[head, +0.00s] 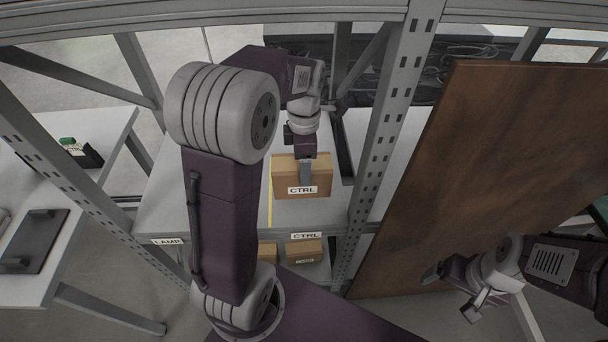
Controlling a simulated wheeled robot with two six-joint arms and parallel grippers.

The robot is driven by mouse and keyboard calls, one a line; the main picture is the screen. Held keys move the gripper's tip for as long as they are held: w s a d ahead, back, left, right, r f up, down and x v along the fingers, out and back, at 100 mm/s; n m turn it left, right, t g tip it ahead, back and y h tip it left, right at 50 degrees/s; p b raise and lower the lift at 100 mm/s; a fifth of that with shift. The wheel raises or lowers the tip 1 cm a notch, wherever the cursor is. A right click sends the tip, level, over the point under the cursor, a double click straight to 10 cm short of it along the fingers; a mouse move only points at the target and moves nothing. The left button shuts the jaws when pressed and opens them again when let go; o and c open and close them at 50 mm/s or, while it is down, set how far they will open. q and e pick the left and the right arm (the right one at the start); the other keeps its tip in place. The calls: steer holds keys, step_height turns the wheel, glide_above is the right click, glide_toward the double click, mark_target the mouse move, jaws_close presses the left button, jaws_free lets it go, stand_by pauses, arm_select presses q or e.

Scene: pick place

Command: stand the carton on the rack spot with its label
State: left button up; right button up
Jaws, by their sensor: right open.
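The carton (287,178) is a brown box with a white CTRL label on its front, at the upper shelf (330,215) of the rack. It is upright, right of a yellow dividing line and behind the shelf-edge CTRL label (305,236). I cannot tell whether its base touches the shelf. My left gripper (306,171) is at the carton from above, one grey finger over its front face. The other finger is hidden, so its grip is unclear. My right gripper (452,292) is open and empty at the lower right, away from the carton.
A LAMP label (167,241) marks the shelf's left section. Smaller cartons (304,251) sit on a level below. A perforated rack post (393,110) and a large brown panel (490,170) stand to the right. A side table (40,235) is at the left.

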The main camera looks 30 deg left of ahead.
arm_select(q)
steer(key=shift+f+b, duration=0.8)
steer(key=shift+f, duration=1.15)
steer(key=shift+f, duration=0.15)
steer(key=o, duration=1.9)
step_height(320, 180, up, 8)
steer(key=p, duration=0.2)
steer(key=shift+p, duration=0.4)
steer(key=shift+f, duration=0.1)
